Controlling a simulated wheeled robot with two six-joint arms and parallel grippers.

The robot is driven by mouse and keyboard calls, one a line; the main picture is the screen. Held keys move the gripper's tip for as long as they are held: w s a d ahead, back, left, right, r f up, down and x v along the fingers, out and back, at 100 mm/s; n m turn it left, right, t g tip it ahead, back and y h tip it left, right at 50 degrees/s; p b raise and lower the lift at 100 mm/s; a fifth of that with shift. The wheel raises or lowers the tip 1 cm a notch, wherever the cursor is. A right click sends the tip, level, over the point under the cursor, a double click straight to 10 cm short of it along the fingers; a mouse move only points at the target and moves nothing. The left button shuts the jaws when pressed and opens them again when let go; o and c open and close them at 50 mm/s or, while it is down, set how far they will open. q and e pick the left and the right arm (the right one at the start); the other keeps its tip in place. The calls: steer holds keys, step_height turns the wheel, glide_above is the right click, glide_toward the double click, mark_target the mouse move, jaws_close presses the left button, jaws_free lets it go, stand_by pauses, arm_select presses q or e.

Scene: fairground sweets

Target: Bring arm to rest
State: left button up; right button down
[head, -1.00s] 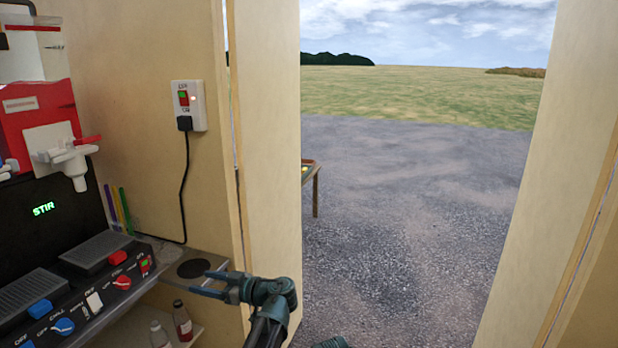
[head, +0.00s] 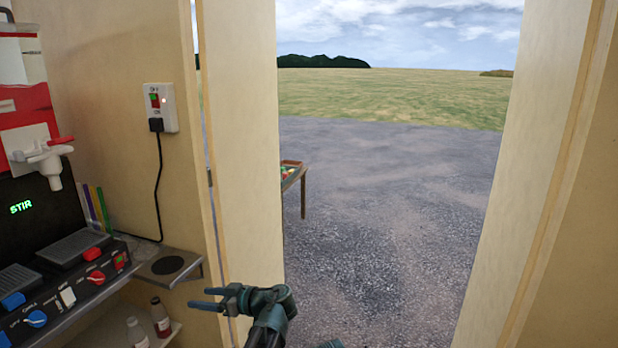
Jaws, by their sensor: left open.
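My left gripper (head: 207,299) is at the lower middle of the head view, with its arm coming up from the bottom edge. Its two dark fingers point left and stand apart, with nothing between them. It is in front of the wall, to the right of the counter's end and the small shelf with a round dark ring (head: 167,265). It appears clear of both. A small dark tip at the bottom edge, right of the left arm, may be part of my other arm. My right gripper cannot be made out.
A machine with a "STIR" display (head: 21,207) and a control panel (head: 75,285) stands at left. A wall switch (head: 160,107) has a plugged-in cable. Two bottles, one with a red label (head: 160,318), stand below. The doorway opens onto clear gravel (head: 390,220) with a table (head: 303,196) outside.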

arm_select(q)
steer(key=s+d+f+m+g+h, duration=0.3)
steer(key=s+d+f+m+h, duration=0.45)
steer(key=s+d, duration=0.3)
steer(key=s+d+f+m+g+h, duration=0.2)
steer(key=s+d+f+m+h, duration=0.4)
steer(key=s+d+f+m, duration=0.5)
step_height(320, 180, up, 20)
steer(key=a+n+p, duration=0.1)
steer(key=n+p, duration=0.1)
steer(key=p, duration=1.5)
steer(key=shift+s+f+p, duration=0.2)
steer(key=shift+s+p, duration=0.1)
steer(key=shift+s, duration=0.15)
steer(key=shift+c, duration=0.3)
